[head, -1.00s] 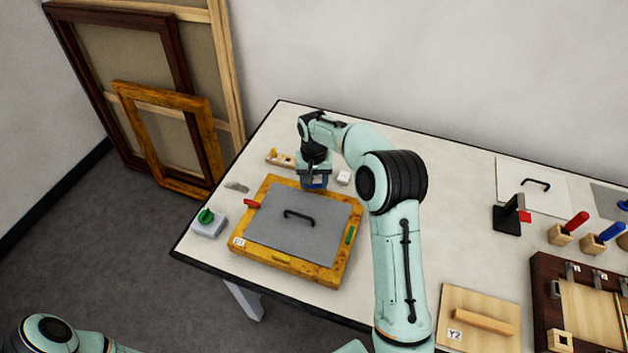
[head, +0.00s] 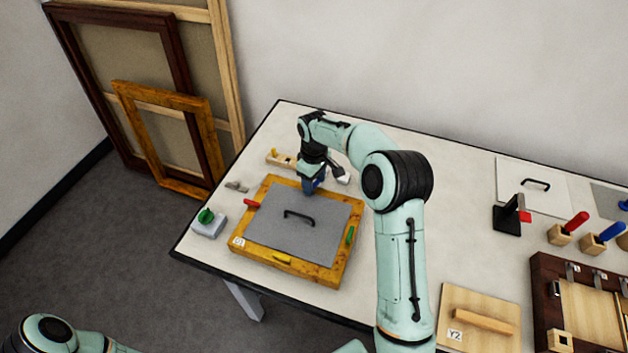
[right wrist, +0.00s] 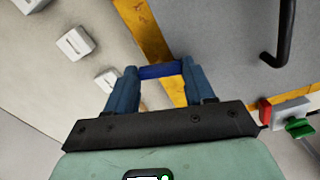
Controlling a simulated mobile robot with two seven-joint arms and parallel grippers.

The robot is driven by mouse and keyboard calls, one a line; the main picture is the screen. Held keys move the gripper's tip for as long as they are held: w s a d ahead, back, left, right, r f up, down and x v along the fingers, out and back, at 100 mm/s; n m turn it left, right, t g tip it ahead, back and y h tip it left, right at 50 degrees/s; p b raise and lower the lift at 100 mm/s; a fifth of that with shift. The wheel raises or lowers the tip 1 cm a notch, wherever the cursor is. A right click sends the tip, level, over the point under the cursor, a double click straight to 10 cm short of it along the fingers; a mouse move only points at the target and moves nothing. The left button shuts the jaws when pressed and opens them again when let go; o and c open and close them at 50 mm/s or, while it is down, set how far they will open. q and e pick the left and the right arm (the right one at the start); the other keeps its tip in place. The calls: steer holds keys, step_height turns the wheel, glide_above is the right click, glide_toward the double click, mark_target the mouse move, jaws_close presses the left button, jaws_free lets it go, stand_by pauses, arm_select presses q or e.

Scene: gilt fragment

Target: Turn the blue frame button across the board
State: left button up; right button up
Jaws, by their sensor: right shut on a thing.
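A gilt orange frame (head: 337,272) lies on the table with a grey board (head: 290,237) inside it and a black handle (head: 299,215) on the board. My right gripper (head: 312,188) is over the frame's far rail, shut on the blue button (right wrist: 161,71). In the right wrist view the button spans between the fingertips, crossing the rail toward the board's edge. The red button (head: 252,204) is on the left rail, the green button (head: 350,235) on the right and the yellow button (head: 282,259) on the near one. My left gripper is out of view.
A grey box with a green knob (head: 206,216) stands left of the frame. A small white block (head: 343,178) and a wooden holder (head: 281,160) lie beyond it. A panel marked Y2 (head: 480,321) and handled tools in wooden blocks are at the right.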

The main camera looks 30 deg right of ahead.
mark_target(314, 184)
steer(key=shift+n, duration=1.5)
steer(key=o, duration=1)
steer(key=shift+o, duration=0.2)
step_height(314, 184, up, 14)
steer(key=shift+f, duration=0.25)
